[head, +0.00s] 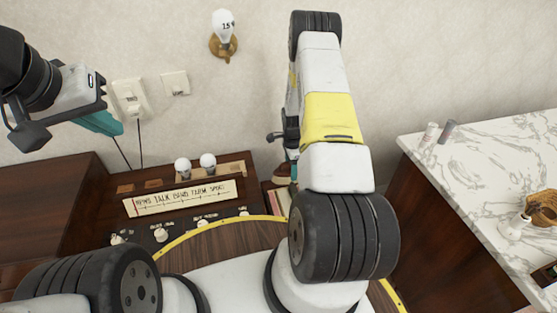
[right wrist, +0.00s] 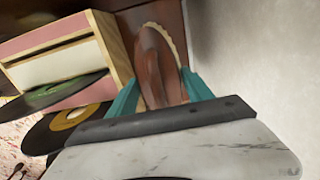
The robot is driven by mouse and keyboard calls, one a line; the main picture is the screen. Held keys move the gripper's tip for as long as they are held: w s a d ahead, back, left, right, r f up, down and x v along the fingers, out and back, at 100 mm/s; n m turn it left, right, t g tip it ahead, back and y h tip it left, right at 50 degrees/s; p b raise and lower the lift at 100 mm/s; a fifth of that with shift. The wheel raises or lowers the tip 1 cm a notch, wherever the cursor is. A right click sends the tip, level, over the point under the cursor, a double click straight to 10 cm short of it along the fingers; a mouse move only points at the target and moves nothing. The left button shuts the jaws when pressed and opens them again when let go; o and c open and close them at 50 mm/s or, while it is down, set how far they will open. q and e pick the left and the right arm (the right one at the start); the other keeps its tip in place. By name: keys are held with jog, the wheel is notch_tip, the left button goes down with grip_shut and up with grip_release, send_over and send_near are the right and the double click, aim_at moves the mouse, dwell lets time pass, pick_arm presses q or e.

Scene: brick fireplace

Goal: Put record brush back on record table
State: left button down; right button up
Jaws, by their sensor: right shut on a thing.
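The record brush (right wrist: 154,68), a reddish-brown wooden piece with a pale bristle edge, stands between the teal fingers of my right gripper (right wrist: 160,92) in the right wrist view. The right gripper is shut on it. In the head view this gripper is mostly hidden behind my right arm, and a small brown part of the brush (head: 284,173) shows beside the arm. My left gripper (head: 98,122) is at the upper left, in front of the wall. Its teal fingers are seen side-on, so its opening is unclear. I cannot tell which surface is the record table.
Black records (right wrist: 58,95) and a pink-and-white box with a wooden edge (right wrist: 65,62) are left of the brush. A wall (right wrist: 250,60) is close on the right. A brown radio cabinet (head: 130,222) with knobs and bulbs stands left. A marble-topped counter (head: 480,160) is at right.

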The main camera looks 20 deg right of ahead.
jog(key=shift+f, duration=3)
jog(key=shift+f, duration=0.1)
jog(key=o, duration=1.3)
